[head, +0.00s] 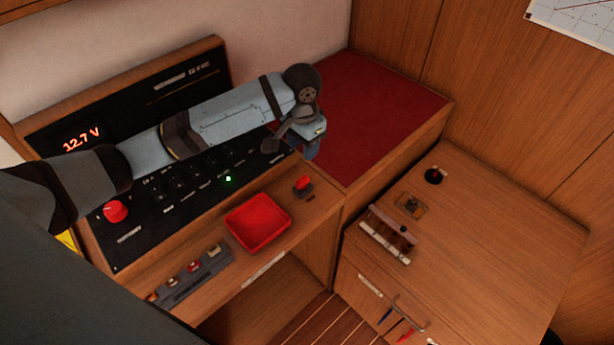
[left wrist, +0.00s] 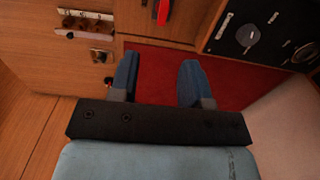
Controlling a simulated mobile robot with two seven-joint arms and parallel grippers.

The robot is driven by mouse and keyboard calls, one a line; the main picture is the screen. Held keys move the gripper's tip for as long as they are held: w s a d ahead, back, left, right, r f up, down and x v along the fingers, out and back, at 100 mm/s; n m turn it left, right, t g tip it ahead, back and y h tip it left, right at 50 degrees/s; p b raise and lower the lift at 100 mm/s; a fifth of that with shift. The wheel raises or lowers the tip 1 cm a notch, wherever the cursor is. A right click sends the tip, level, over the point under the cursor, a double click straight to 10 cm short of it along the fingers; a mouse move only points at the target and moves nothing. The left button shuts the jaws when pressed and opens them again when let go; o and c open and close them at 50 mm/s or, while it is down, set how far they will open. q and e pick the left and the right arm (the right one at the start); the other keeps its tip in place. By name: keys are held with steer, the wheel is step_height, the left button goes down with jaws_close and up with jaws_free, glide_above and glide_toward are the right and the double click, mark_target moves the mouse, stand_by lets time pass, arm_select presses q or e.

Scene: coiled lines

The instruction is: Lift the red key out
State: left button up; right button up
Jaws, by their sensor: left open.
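A small red piece (head: 303,182) that looks like the red key sits in a dark base on the wooden ledge, right of the red tray. A red piece (left wrist: 163,12) at the top edge of the left wrist view looks like the same one. A round red knob (head: 115,211) sits on the black panel's lower left. The open fingers (left wrist: 158,80) are over the red cushion in the left wrist view. My right gripper is not in view.
The red tray (head: 258,222) looks empty. A grey strip with small fittings (head: 190,274) lies left of it. The red cushion (head: 375,110) is clear. A small rack (head: 388,235) and black knob (head: 435,175) are on the right cabinet. My left arm covers part of the black panel (head: 145,215).

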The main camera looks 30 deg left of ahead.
mark_target(302, 179)
arm_select(q)
steer(key=f+p, duration=0.1)
steer(key=f, duration=1.2)
steer(key=shift+a+f, duration=0.2)
jaws_close()
